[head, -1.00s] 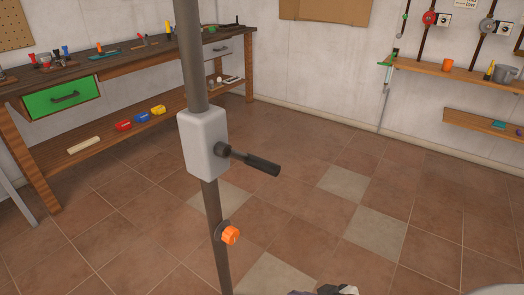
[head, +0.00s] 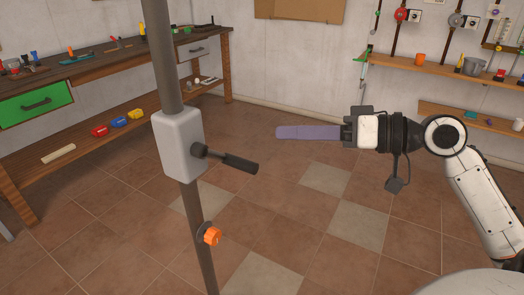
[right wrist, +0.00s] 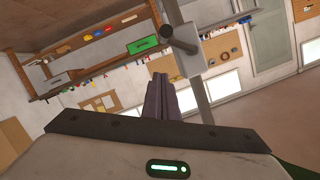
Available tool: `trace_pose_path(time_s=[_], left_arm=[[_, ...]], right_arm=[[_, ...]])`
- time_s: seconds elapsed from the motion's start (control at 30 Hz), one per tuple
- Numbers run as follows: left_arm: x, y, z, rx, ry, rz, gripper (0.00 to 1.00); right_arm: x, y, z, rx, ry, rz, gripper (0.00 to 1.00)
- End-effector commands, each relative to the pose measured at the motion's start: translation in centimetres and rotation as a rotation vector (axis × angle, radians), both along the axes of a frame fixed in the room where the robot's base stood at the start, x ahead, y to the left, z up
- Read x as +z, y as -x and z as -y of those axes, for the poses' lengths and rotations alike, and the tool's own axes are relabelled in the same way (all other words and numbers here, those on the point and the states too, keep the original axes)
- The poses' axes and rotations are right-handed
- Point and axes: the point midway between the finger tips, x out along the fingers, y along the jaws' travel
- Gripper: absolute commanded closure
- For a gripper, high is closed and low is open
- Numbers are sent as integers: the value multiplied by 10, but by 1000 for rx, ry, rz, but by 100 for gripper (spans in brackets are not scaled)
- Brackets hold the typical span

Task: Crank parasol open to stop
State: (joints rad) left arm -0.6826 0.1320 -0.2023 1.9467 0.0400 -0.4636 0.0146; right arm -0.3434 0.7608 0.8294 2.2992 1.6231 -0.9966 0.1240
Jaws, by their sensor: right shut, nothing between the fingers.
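The parasol pole (head: 166,60) stands upright left of centre in the head view, with a pale grey crank housing (head: 178,143) on it. A dark crank handle (head: 232,161) sticks out of the housing to the right. An orange knob (head: 211,236) sits lower on the pole. My right gripper (head: 280,132) is shut and empty, pointing left, right of the handle and apart from it in the picture. In the right wrist view its fingers (right wrist: 160,95) show in front of the pole (right wrist: 200,95) and the housing (right wrist: 188,37). My left gripper is not in view.
A workbench (head: 105,62) with tools and a green drawer (head: 38,105) stands at the left back. Wall shelves (head: 430,68) with pots are at the upper right. The tiled floor around the pole is clear.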

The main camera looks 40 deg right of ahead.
Motion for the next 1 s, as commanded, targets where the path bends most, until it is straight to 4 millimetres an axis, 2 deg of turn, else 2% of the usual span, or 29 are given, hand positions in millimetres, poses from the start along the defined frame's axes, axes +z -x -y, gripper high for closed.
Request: trace_pose_path(time_s=[0.3, 0.4, 0.6, 1.0], left_arm=[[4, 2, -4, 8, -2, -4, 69], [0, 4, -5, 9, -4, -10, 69], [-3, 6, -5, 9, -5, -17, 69], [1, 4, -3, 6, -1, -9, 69]], right_arm=[[-10, -47, -27, 1, 0, 1, 100], [-28, -44, -34, 0, -4, -4, 100], [-44, -40, -43, -1, -3, -1, 100], [-47, -39, -44, -2, -1, 0, 100]])
